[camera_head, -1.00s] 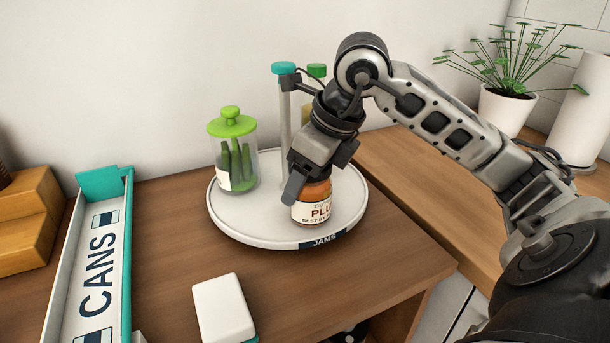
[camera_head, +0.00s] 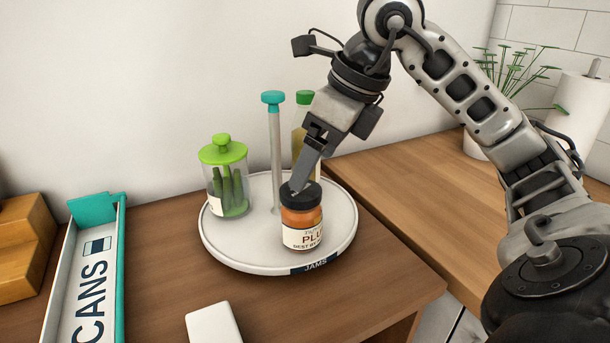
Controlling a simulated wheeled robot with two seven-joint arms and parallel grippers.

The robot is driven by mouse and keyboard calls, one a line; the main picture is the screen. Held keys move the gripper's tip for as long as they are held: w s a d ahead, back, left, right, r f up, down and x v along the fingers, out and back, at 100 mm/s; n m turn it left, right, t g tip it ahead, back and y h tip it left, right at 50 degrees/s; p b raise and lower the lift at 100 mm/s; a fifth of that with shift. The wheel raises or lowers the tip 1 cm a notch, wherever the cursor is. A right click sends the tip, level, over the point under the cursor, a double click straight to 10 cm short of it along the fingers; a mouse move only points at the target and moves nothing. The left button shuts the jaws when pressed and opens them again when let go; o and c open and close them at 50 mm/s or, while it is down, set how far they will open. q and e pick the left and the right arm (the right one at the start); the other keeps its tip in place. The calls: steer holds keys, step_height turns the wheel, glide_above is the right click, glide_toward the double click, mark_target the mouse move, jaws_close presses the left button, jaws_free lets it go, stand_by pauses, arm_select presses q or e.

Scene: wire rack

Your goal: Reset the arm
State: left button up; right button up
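An orange-brown jar (camera_head: 302,222) with a dark lid and a label reading "PLU" stands upright at the front of the white round tray (camera_head: 230,254) marked "JAMS". My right gripper (camera_head: 328,162) is above and just behind the jar, pointing down. One dark finger overlaps the lid in the picture; whether it touches cannot be told. The fingers look spread, the far one mostly hidden, with nothing held between them. My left gripper is not in view.
On the tray stand a green-lidded jar (camera_head: 228,180), a teal-topped post (camera_head: 273,150) and a green-capped bottle (camera_head: 300,128), partly hidden. A "CANS" bin (camera_head: 121,270) and a white block (camera_head: 213,323) are nearer. A plant and paper roll (camera_head: 577,112) stand at right.

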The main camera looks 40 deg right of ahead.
steer(key=shift+v, duration=1.15)
